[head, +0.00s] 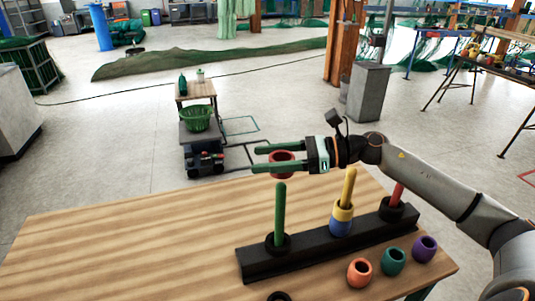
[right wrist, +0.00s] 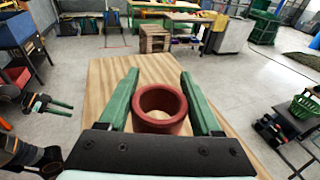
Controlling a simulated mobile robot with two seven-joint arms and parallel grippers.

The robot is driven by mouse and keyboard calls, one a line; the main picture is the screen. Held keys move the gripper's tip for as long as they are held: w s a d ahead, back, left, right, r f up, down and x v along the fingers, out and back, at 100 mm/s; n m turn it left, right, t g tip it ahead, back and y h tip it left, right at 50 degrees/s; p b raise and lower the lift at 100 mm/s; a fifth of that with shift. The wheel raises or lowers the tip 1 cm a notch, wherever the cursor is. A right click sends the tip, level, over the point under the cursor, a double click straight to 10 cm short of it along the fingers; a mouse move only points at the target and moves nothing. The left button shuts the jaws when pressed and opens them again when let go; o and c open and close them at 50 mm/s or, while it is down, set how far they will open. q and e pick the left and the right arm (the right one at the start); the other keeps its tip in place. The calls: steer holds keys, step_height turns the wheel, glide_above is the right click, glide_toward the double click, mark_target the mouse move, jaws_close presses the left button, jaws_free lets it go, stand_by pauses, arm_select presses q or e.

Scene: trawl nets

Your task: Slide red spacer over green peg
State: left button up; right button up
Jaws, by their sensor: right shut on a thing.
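My right gripper (head: 283,158) is shut on the red spacer (head: 281,170), a short ring held between its green fingers. The right wrist view shows the spacer (right wrist: 158,126) between both fingers with its hole facing up. The green peg (head: 280,215) stands upright at the left end of a black rack (head: 310,252), with a black ring at its foot. In the head view the spacer appears just above the peg's tip, apart from it; exact alignment is unclear. My left gripper (right wrist: 61,107) shows at the left of the right wrist view, fingers apart and empty.
A yellow peg (head: 349,186) carries yellow and blue spacers; a red peg (head: 397,193) stands at the right end. Loose orange (head: 359,273), teal (head: 393,262) and purple (head: 425,249) spacers lie in front of the rack. The wooden table's (head: 120,240) left side is clear.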

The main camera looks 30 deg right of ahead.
steer(key=shift+f+b, duration=2.55)
steer(key=shift+f, duration=0.35)
steer(key=o, duration=1.4)
steer(key=shift+b+v, duration=1.5)
steer(key=shift+v, duration=4.75)
